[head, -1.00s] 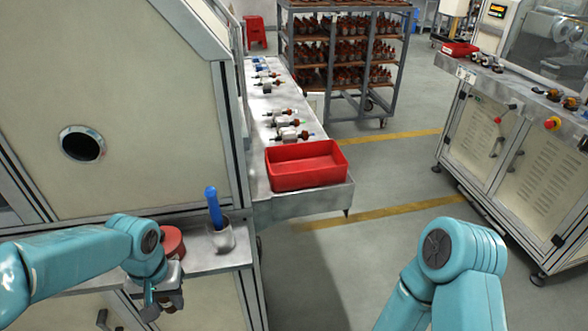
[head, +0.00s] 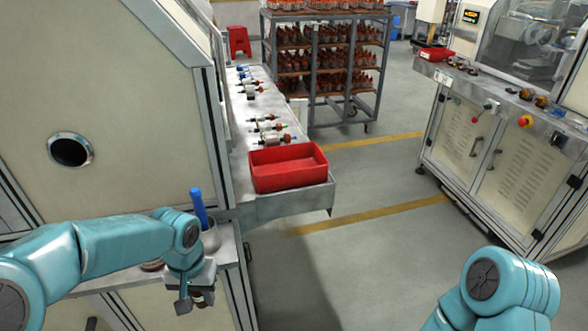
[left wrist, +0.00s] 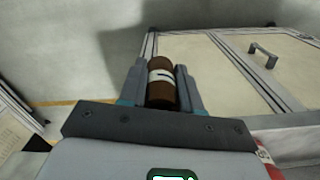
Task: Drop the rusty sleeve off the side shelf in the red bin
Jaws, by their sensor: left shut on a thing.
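My left gripper (head: 195,297) is shut on the rusty sleeve. In the left wrist view the sleeve (left wrist: 161,84) is a brown cylinder with a pale band, between the two fingers (left wrist: 161,88). In the head view the gripper hangs at the front edge of the side shelf (head: 228,250), and only a little of the sleeve shows below it. The red bin (head: 290,168) stands on the end of the long metal bench, up and to the right of the gripper, and looks empty. My right arm shows at the lower right; its gripper is out of frame.
Several armatures (head: 268,125) lie on the bench (head: 240,165) behind the bin. A large cream machine (head: 110,110) stands left. Open floor lies right of the bench.

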